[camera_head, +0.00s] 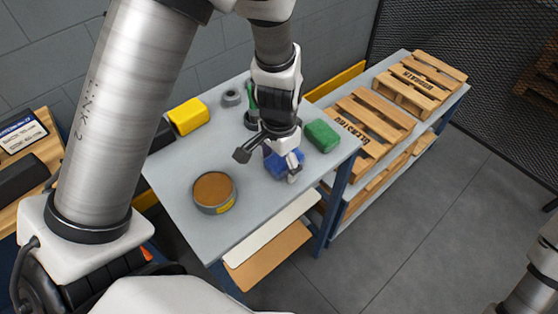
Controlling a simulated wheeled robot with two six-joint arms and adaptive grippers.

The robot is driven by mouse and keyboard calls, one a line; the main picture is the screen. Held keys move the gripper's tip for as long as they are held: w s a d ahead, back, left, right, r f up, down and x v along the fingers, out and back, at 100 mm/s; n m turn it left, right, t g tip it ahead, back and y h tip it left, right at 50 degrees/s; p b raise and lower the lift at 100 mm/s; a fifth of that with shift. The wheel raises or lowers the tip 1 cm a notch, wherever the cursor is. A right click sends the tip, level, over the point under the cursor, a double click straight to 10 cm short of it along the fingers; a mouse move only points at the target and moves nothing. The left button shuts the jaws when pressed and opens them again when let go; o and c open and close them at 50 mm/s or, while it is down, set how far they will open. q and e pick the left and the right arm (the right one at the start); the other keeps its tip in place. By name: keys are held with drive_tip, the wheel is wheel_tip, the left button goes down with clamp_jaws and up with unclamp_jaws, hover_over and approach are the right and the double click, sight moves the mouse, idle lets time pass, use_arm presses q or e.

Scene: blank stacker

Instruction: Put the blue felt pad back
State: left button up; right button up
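The blue felt pad (277,168) lies on the grey worktable (172,188), near its right front part. My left gripper (268,166) is directly over the pad and partly hides it. Its fingers are spread apart, one to the left of the pad and one over the pad's right side. I cannot tell whether the gripper touches the pad. My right gripper is out of view; only a piece of my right arm shows at the lower right edge.
A green block (322,136) lies just right of the pad. A round brown-topped tin (214,191) stands front left, a yellow block (189,116) back left, and a grey ring (231,97) at the back. Wooden pallets (370,122) lie on the surface to the right.

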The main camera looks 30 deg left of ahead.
sight(279, 160)
use_arm(q)
wheel_tip(279, 160, up, 12)
drive_tip(key=shift+r+p, duration=0.2)
drive_tip(key=shift+p, duration=0.15)
